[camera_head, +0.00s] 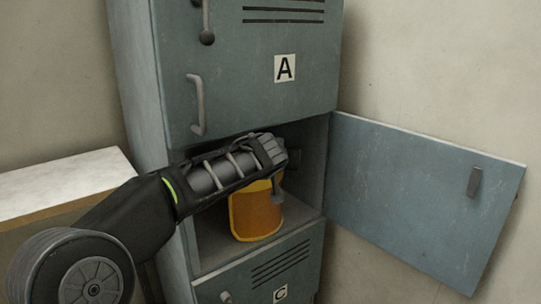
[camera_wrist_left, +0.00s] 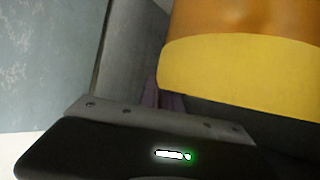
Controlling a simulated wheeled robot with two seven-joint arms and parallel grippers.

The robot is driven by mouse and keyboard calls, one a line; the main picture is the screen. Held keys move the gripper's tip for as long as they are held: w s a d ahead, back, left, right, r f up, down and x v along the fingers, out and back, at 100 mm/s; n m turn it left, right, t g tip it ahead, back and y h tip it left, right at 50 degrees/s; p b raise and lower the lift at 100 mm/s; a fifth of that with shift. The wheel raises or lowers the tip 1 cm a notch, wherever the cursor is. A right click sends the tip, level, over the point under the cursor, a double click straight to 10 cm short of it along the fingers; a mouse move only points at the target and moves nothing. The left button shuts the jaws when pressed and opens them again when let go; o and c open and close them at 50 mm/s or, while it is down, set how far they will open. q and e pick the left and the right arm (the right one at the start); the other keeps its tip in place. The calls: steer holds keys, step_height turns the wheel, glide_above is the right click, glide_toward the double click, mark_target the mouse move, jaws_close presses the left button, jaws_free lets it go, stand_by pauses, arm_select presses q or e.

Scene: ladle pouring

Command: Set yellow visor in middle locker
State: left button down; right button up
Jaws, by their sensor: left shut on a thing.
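The yellow visor (camera_head: 256,213) is inside the open middle compartment of the locker (camera_head: 208,240), close to its floor. It also fills the upper right of the left wrist view (camera_wrist_left: 240,70), with an orange part above a yellow band. My left gripper (camera_head: 277,188) reaches into the compartment from the left and is shut on the visor near its top. The gripper body hides the visor's upper part, and the fingertips are mostly hidden. I cannot tell whether the visor touches the compartment floor. My right gripper is not in view.
The middle door (camera_head: 425,195) stands open to the right. The upper door marked A (camera_head: 260,75) and the lower door marked C (camera_head: 265,275) are shut. A white-topped table or shelf (camera_head: 60,183) stands at the left. The compartment's right side looks free.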

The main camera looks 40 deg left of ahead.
arm_select(q)
steer(key=a+p, duration=0.1)
steer(key=a, duration=0.1)
steer(key=w+a+p, duration=0.1)
steer(key=shift+a+f, duration=0.2)
steer(key=shift+a, duration=0.2)
steer(key=shift+f, duration=0.15)
steer(key=c, duration=1.6)
jaws_free()
steer(key=shift+o, duration=0.2)
